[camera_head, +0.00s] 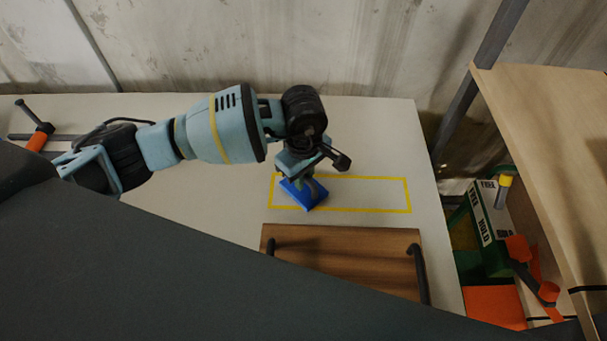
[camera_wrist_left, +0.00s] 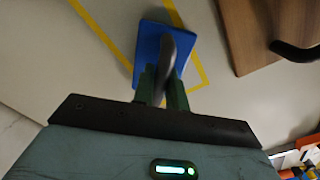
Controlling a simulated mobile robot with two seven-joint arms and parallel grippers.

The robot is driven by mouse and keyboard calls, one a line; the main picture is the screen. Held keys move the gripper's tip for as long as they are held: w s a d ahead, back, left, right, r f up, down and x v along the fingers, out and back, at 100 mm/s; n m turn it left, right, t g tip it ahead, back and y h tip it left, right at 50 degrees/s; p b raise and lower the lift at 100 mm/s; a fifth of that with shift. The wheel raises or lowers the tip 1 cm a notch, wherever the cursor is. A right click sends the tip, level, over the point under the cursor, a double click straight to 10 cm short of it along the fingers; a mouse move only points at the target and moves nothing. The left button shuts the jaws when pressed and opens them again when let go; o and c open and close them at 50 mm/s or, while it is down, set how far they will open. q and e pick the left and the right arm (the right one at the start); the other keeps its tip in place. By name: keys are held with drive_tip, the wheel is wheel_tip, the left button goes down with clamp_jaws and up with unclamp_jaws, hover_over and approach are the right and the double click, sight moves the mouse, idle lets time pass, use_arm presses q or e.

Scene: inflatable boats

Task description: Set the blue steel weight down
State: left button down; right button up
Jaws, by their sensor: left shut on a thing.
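The blue steel weight (camera_head: 304,194) is at the left end of a yellow taped rectangle (camera_head: 365,211) on the pale tabletop. My left gripper (camera_head: 312,180) is above it, shut on the weight's dark handle. In the left wrist view the blue weight (camera_wrist_left: 152,48) shows beyond the fingers, with its curved handle (camera_wrist_left: 168,55) between the green fingertips (camera_wrist_left: 162,90). The weight overlaps the yellow line at the left end. I cannot tell whether its base touches the table. My right gripper is not in view.
A wooden board with dark handles (camera_head: 340,240) lies just in front of the rectangle. An orange-handled clamp (camera_head: 38,138) is at the table's left. A wooden shelf (camera_head: 550,130) and a green-and-white box (camera_head: 490,212) stand at the right. The rectangle's right part is clear.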

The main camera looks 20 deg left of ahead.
use_arm(q)
drive_tip(key=c, duration=1.4)
unclamp_jaws()
wheel_tip(320, 180, up, 12)
